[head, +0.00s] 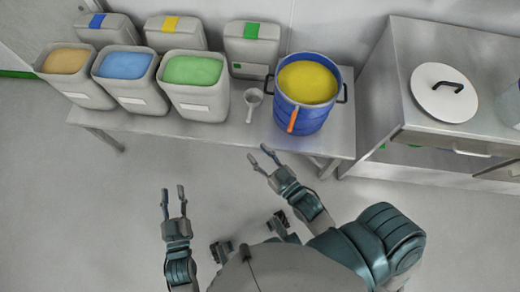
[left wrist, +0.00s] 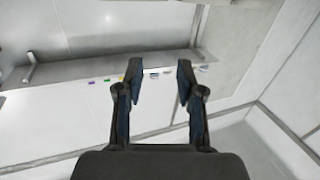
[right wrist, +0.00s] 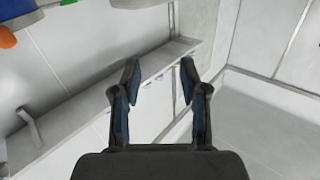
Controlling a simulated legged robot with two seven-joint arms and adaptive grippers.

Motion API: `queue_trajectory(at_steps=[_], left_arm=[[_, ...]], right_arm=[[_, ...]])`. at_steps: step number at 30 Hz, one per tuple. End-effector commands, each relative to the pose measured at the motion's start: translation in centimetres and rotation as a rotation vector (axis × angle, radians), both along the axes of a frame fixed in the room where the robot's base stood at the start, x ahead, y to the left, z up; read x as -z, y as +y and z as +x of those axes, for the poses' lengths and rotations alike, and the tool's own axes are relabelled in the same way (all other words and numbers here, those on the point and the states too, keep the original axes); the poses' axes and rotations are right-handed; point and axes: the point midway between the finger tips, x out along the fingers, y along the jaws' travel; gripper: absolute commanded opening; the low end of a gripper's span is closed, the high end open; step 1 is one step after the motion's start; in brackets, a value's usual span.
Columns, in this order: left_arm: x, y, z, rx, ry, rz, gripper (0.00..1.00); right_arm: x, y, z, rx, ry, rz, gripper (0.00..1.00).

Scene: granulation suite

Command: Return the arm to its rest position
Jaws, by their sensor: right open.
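My left gripper (head: 173,202) is in the lower left of the head view, over the floor in front of the bench. Its two fingers are apart with nothing between them, as its own wrist view (left wrist: 158,80) also shows. My right gripper (head: 262,158) is just in front of the bench's front edge, below the blue pot in the head view. Its fingers are apart and empty, also in the right wrist view (right wrist: 158,80). Neither gripper touches anything that I can see.
A steel bench (head: 232,125) carries open bins of orange (head: 65,60), blue (head: 124,65) and green powder (head: 192,70), a scoop (head: 252,100) and a blue pot (head: 302,112) of yellow powder. Closed bins stand behind. A steel cabinet (head: 398,110) with a round lid (head: 432,102) stands right. Floor in front is clear.

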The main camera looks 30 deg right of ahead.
Motion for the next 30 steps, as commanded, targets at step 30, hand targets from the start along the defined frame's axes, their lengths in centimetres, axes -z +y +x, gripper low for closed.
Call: queue_trajectory(at_steps=[30], left_arm=[[27.0, 5.2, -13.2, -0.014, 1.09, 0.292, 0.38]], right_arm=[[27.2, -5.1, -13.2, 0.007, 1.09, -0.296, 0.43]])
